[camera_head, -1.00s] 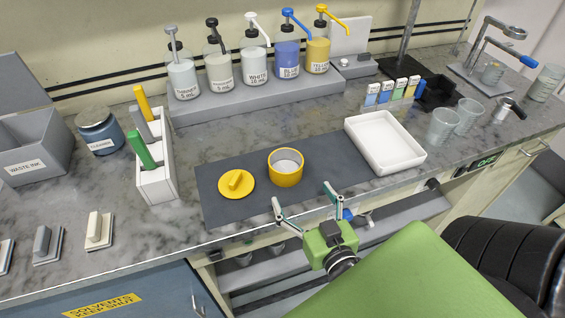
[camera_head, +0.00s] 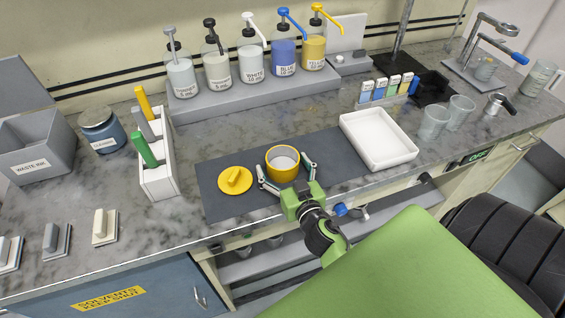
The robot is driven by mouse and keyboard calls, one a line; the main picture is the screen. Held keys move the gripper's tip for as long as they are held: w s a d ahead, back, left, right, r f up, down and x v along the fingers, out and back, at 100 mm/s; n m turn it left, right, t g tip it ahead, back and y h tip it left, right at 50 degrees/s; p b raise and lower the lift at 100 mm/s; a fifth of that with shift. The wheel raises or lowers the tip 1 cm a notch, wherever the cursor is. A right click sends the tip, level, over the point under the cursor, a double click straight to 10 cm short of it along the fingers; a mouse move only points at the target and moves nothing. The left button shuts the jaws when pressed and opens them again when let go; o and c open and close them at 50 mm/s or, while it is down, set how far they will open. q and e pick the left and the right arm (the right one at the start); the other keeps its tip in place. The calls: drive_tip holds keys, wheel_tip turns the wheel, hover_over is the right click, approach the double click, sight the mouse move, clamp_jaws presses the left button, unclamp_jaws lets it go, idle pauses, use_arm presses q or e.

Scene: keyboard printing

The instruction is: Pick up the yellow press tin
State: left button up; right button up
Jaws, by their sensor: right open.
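The yellow press tin (camera_head: 283,174) stands open and upright on the dark mat (camera_head: 222,205), with a pale inside. Its round yellow lid (camera_head: 235,180) with a raised grip lies on the mat to the left. My right gripper (camera_head: 284,170) is open, with one finger low on the left of the tin and the other at its right side. The fingers straddle the tin's near part; I cannot tell whether they touch it. My left gripper is not in view.
A white tray (camera_head: 378,139) stands right of the tin. Pump bottles (camera_head: 250,66) line a grey riser at the back. A white rack (camera_head: 158,180) with coloured-handled tools stands left of the mat. Clear cups (camera_head: 434,124) stand at the right. The counter's front edge runs below the mat.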

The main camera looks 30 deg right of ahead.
drive_tip(key=shift+w, duration=0.2)
drive_tip(key=shift+s, duration=0.1)
drive_tip(key=c, duration=1.3)
drive_tip(key=shift+c, duration=0.2)
drive_tip(key=shift+r, duration=0.1)
